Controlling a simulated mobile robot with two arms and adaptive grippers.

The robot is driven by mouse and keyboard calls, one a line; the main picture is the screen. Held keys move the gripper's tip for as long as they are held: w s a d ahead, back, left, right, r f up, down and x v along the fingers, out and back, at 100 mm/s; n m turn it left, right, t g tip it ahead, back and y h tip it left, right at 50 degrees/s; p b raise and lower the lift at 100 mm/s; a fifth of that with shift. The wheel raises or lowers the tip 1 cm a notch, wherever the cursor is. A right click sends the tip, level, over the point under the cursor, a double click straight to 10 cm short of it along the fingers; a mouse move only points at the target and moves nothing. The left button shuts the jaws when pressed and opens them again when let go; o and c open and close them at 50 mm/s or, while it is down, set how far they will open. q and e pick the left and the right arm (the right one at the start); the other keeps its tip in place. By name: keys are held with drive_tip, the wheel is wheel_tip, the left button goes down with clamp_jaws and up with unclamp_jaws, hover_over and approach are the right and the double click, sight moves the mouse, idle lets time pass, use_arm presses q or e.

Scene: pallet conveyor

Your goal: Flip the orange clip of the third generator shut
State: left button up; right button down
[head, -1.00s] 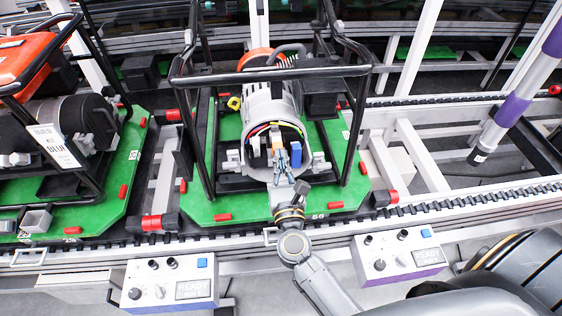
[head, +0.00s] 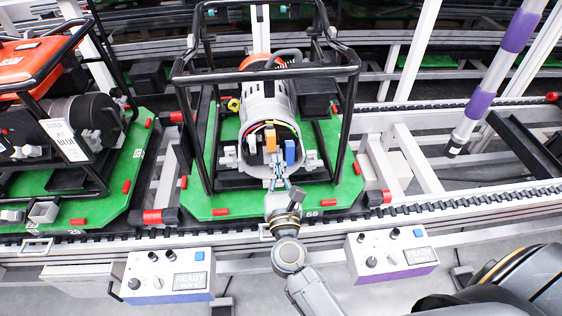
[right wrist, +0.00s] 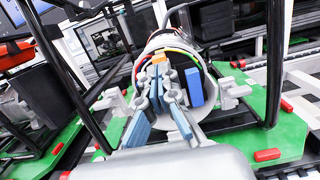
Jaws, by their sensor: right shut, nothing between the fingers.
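The generator in front of me has a grey round housing (head: 268,107) in a black tube frame on a green pallet (head: 203,203). Inside its open end are an orange clip (head: 270,138), a blue block (head: 290,152) and coloured wires. My right gripper (head: 279,172) is shut and empty at the lower part of this opening, below the clip in the picture. In the right wrist view its fingers (right wrist: 160,84) point into the opening; the orange clip (right wrist: 158,58) shows just beyond the tips, partly hidden. I cannot tell whether they touch or how the clip is set. My left gripper is not in view.
Another generator with an orange tank (head: 35,62) stands on a green pallet at the left. Two control boxes (head: 168,274) (head: 392,256) sit along the conveyor's front. The frame's black bars flank the opening. A white and purple pole (head: 495,75) stands at the right.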

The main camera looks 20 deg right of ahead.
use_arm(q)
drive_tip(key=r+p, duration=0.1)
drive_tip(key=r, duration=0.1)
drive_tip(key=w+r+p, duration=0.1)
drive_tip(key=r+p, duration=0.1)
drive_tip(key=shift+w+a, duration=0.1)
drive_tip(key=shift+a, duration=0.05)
use_arm(e)
drive_tip(key=s+a+r, duration=0.1)
drive_tip(key=s+r, duration=0.3)
drive_tip(key=r, duration=0.1)
drive_tip(key=shift+s+a+r, duration=0.25)
drive_tip(key=shift+a+r, duration=0.05)
drive_tip(key=shift+a, duration=0.1)
